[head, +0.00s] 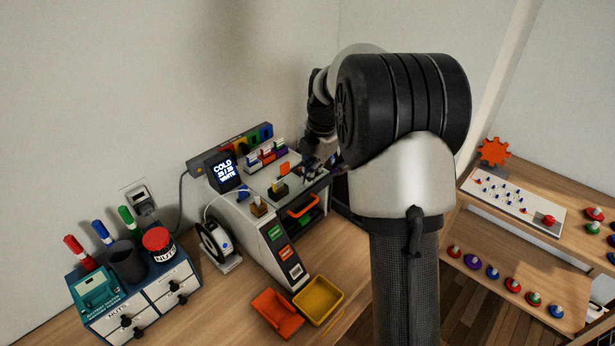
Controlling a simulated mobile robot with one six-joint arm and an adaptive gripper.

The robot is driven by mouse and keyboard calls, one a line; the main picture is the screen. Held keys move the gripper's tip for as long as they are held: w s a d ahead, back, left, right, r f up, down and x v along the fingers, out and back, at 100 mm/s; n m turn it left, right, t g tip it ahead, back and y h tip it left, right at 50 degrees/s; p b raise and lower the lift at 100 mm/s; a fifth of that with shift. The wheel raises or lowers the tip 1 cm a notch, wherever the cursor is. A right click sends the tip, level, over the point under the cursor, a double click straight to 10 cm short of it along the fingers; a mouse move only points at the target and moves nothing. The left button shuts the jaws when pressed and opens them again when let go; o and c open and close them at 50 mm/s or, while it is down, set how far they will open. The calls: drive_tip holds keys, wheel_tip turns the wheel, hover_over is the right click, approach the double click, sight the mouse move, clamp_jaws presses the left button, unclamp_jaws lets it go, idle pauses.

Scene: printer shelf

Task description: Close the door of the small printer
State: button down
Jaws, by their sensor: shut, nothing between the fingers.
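I take this handle to be on the door; how far the door stands open is hard to tell. My gripper (312,168) is small and dark in the head view, by the printer's top right, behind the handle. It is shut and empty. My arm hides the area to the right, and contact with the door cannot be made out.
An orange bin (277,314) and a yellow bin (318,300) sit in front of the printer. A filament spool (214,245) and a drawer box (150,300) with markers are at left. A shelf (520,262) with several colored knobs stands at right.

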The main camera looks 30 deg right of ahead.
sight(303, 210)
drive_tip(key=f, duration=0.4)
drive_tip(key=w+f+b, duration=0.1)
drive_tip(key=f, duration=0.3)
drive_tip(key=w+a+f, duration=0.1)
drive_tip(key=f, duration=0.3)
drive_tip(key=shift+f, duration=0.35)
